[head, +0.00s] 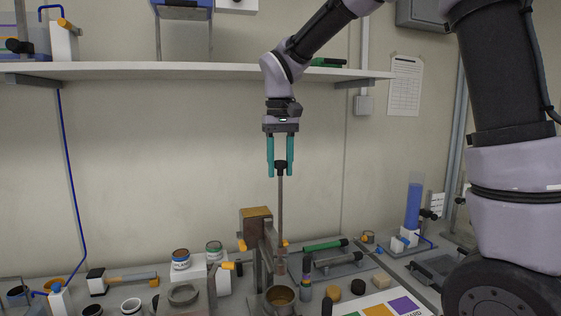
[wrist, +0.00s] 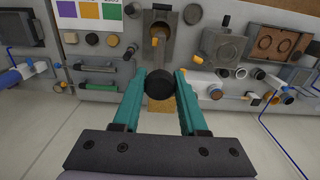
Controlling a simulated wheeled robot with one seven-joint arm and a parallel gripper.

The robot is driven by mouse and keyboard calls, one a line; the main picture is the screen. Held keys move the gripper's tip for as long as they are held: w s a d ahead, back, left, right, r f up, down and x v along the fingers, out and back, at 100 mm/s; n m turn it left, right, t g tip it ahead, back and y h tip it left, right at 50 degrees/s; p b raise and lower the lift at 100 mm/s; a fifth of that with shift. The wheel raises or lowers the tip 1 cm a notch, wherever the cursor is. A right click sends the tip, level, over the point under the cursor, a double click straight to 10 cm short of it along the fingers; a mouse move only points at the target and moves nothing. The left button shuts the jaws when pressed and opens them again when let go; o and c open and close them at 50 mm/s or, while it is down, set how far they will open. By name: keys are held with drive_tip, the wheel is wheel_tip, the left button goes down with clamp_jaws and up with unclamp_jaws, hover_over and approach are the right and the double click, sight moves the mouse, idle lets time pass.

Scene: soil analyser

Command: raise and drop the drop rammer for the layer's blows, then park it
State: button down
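The drop rammer (head: 281,210) stands upright in the head view, a thin grey rod with a black knob (head: 281,167) on top and a reddish-brown lower part. Its lower end is over the round mould (head: 280,297), which shows brown material inside. I cannot tell how far its foot is from that material. My gripper (head: 280,173) points straight down, with its teal fingertips on both sides of the knob. In the wrist view, the knob (wrist: 160,84) sits between the fingertips and appears gripped.
A shelf (head: 190,71) runs along the wall behind my arm. Small tools, cups and a colour card (head: 376,309) crowd the bench. A blue cylinder (head: 413,206) stands to the right.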

drive_tip(key=shift+f, duration=1.55)
drive_tip(key=shift+c, duration=1.8)
unclamp_jaws()
drive_tip(key=shift+r, duration=0.15)
drive_tip(key=shift+r, duration=1.4)
